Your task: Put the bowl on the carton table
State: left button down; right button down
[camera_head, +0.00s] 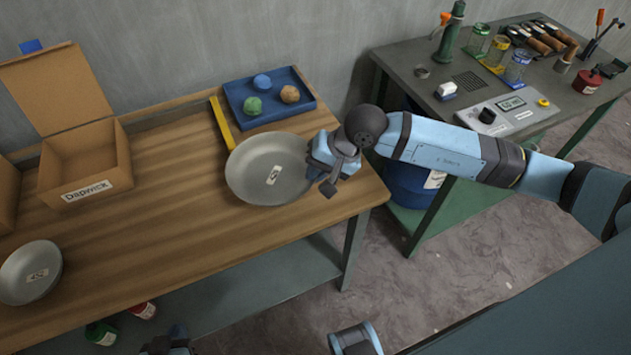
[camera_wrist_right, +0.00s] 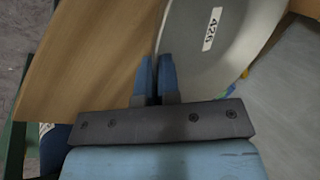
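A large grey metal bowl (camera_head: 258,185) with a white number label sits on the wooden tabletop (camera_head: 180,230), near its right end. My right gripper (camera_head: 317,163) is at the bowl's right rim. In the right wrist view the two blue fingertips (camera_wrist_right: 155,72) are close together with the rim of the bowl (camera_wrist_right: 195,70) between them. The bowl looks level and on the table. A smaller grey bowl (camera_head: 32,270) with a label is at the table's left front. My left gripper (camera_head: 170,346) is only partly visible at the bottom edge; its fingers are not clear.
An open carton box (camera_head: 85,160) stands at the back left. A blue tray (camera_head: 268,116) with several coloured balls and a yellow bar (camera_head: 222,123) lie behind the large bowl. A cluttered green-grey workbench (camera_head: 450,110) stands to the right. The tabletop between the bowls is clear.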

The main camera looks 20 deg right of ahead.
notch_tip(320, 180, down, 4)
jog(key=shift+f, duration=0.3)
jog(key=c, duration=1.3)
grip_release()
jog(key=shift+c, duration=0.2)
jog(key=shift+r, duration=0.2)
jog(key=v, duration=1.2)
